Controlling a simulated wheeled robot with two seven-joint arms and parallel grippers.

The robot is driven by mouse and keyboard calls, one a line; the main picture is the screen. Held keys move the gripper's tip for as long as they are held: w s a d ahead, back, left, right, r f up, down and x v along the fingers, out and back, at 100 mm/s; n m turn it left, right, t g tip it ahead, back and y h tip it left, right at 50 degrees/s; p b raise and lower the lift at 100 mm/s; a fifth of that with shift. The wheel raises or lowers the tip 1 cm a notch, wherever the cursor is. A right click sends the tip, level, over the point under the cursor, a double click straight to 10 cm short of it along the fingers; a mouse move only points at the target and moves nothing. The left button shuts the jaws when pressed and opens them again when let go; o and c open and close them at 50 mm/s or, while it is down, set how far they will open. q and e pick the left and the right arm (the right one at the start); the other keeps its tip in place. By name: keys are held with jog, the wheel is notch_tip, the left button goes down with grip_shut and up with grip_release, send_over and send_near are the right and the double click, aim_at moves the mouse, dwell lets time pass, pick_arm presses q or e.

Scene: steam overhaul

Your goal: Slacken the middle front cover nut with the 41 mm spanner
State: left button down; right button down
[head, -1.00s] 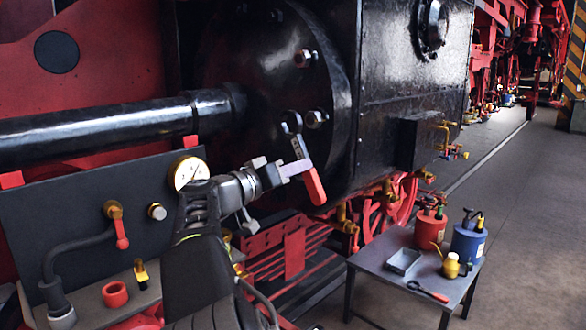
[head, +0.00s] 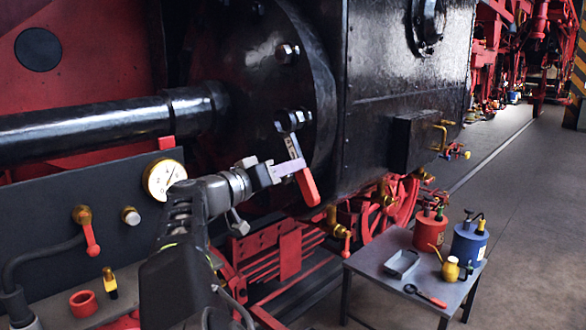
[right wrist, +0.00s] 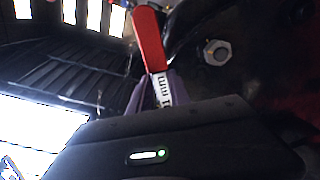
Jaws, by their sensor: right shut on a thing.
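My right gripper (head: 276,172) is shut on the spanner, partway along its shank. The spanner has a red handle (head: 307,187) pointing down and a grey jaw end at the top. That end is up against the middle front cover nut (head: 304,117) on the black cylinder cover (head: 262,75); I cannot tell whether the jaw is seated around it. In the right wrist view the spanner's red handle (right wrist: 149,40) and printed shank show between the fingers, and its jaw end is hidden. My left gripper is out of view.
Another cover nut (head: 287,52) sits above. A thick black rod (head: 90,128) runs left from the cover. A panel with a gauge (head: 163,179) is at left. A grey table (head: 385,290) with cans, a tray and a red-handled tool stands at lower right. Open floor lies beyond it.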

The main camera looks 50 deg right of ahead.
jog(key=shift+d+r, duration=0.2)
jog(key=shift+d, duration=0.05)
dwell(0.4)
jog(key=shift+d, duration=0.1)
jog(key=shift+d, duration=0.2)
jog(key=shift+d, duration=1.25)
dwell(2.3)
jog(key=shift+s, duration=0.1)
jog(key=shift+s+r+n, duration=0.35)
jog(key=shift+s+n, duration=0.2)
jog(key=shift+n, duration=0.25)
